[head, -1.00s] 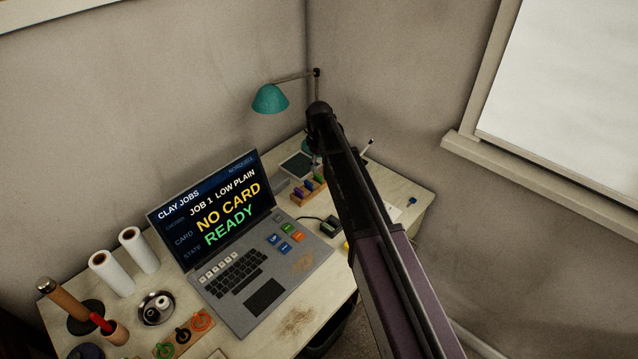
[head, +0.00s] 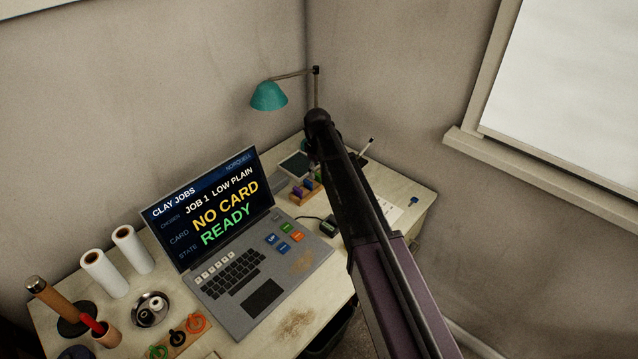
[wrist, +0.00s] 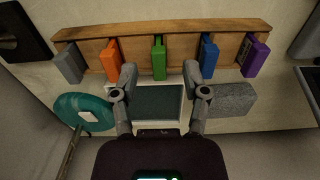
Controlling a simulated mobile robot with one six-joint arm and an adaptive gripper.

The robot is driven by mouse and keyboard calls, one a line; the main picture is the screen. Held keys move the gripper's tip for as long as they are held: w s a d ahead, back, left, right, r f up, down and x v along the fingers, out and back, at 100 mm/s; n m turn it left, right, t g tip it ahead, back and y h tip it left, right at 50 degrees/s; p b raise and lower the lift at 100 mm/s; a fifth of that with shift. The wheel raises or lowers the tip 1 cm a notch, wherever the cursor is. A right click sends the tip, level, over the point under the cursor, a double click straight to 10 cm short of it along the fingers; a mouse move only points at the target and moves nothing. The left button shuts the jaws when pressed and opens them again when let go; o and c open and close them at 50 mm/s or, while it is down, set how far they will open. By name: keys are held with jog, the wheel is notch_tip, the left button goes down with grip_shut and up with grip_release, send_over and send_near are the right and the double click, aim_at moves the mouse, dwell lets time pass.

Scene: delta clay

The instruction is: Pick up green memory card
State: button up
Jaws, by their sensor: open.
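The green memory card (wrist: 159,58) stands in the middle slot of a wooden rack (wrist: 185,29) in the wrist view. A grey card (wrist: 69,64) and an orange card (wrist: 112,58) are to its left, and a blue card (wrist: 209,57) and a purple card (wrist: 254,57) to its right. My gripper (wrist: 163,84) is open and empty, with one fingertip on either side of the green card's line, just short of it in the picture.
A dark pad with a pale border (wrist: 158,102) and a grey block (wrist: 233,99) lie near the rack. A laptop (head: 262,296) reading "NO CARD" stands left of my arm.

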jog(key=shift+f+b, duration=0.7)
jog(key=shift+f, duration=0.3)
grip_shut()
